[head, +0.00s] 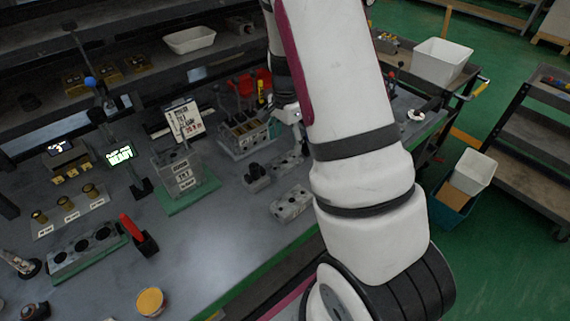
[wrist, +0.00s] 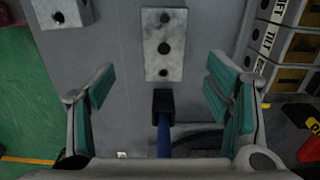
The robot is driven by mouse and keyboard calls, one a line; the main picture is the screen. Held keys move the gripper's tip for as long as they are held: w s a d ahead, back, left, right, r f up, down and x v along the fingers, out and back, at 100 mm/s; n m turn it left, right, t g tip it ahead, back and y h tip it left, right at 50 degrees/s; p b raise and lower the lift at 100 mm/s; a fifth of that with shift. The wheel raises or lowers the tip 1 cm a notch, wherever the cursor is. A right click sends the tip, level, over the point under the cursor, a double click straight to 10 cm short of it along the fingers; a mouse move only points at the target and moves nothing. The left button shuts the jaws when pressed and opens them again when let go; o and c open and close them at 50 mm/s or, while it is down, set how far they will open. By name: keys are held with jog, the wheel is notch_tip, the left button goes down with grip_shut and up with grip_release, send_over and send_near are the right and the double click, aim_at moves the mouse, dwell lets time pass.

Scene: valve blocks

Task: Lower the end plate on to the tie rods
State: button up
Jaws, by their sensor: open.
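In the wrist view, a flat grey plate with holes (wrist: 152,62), which looks like the end plate, lies on the bench beyond my fingers. My gripper (wrist: 159,72) is open and empty, its teal pads wide apart on either side of the line to the plate. In the head view, a similar grey plate (head: 284,167) lies beside my arm, which hides most of my gripper. A labelled grey block assembly (head: 182,177) stands on a green mat (head: 203,193). I cannot make out the tie rods clearly.
A black socket with a blue shaft (wrist: 163,108) sits just below the plate in the wrist view. Labelled blocks (wrist: 281,42) stand close on the right. Another holed grey block (head: 292,205) lies near the bench edge. A red-handled tool (head: 133,228) stands farther left.

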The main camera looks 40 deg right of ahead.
aim_at(285, 161)
jog(key=f, duration=0.8)
jog(key=shift+w+d+f, duration=0.1)
jog(key=shift+w+f, duration=0.05)
jog(key=shift+w, duration=0.1)
